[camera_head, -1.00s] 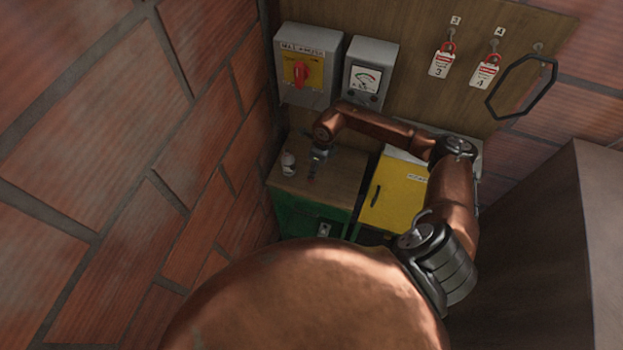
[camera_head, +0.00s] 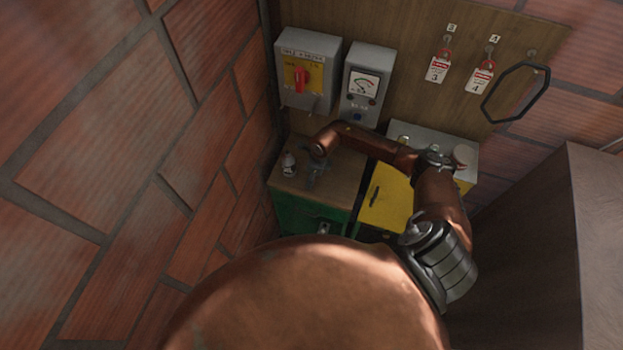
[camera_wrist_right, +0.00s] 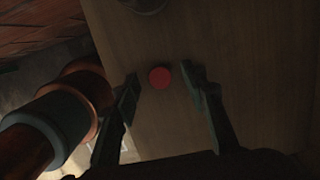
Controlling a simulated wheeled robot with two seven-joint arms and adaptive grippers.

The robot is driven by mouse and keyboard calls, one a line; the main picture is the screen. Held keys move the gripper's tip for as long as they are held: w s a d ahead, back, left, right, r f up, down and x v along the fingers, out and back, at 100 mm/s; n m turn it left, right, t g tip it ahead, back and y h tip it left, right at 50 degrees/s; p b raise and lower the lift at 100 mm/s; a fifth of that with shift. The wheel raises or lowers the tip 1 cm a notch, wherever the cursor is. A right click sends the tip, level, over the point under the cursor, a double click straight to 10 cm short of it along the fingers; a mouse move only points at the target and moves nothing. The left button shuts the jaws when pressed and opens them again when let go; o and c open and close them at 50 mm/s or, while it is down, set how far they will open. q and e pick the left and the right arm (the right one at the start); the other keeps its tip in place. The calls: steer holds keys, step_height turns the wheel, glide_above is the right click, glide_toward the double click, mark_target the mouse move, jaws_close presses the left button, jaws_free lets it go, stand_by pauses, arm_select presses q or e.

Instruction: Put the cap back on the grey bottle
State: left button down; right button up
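A small pale grey bottle (camera_head: 288,165) stands on the wooden top of the green cabinet (camera_head: 335,185), near its left side. A round red cap (camera_wrist_right: 160,77) lies on the wooden surface in the right wrist view. My right gripper (camera_wrist_right: 160,74) is open, with one finger on each side of the cap and gaps between. In the head view, my right gripper (camera_head: 314,173) is just right of the bottle, over the cabinet top, and hides the cap. A dark round thing (camera_wrist_right: 146,4) is cut off at the wrist view's top edge. My left gripper is not in view.
A brick wall (camera_head: 120,180) rises close on the left. A grey box with a red switch (camera_head: 302,77) and a meter box (camera_head: 364,85) hang behind the cabinet top. A yellow-doored cabinet (camera_head: 385,204) stands to the right, below my arm.

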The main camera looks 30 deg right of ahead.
steer(key=shift+c, duration=0.4)
steer(key=c, duration=0.7)
steer(key=shift+r, duration=0.1)
steer(key=shift+r+b, duration=0.2)
steer(key=shift+b, duration=0.1)
step_height(320, 180, up, 2)
steer(key=shift+w+d+r+b, duration=0.1)
steer(key=shift+b, duration=0.7)
steer(key=s+a+r+b, duration=0.1)
steer(key=s+r, duration=0.2)
steer(key=s, duration=0.1)
steer(key=s+a+r+b, duration=0.1)
steer(key=s+r, duration=0.2)
steer(key=s, duration=0.2)
steer(key=s+a+r+b, duration=0.1)
steer(key=s+r+b, duration=0.1)
steer(key=s+r, duration=0.2)
steer(key=shift+s+a+r, duration=0.1)
steer(key=shift+s+a, duration=0.15)
steer(key=shift+s, duration=0.15)
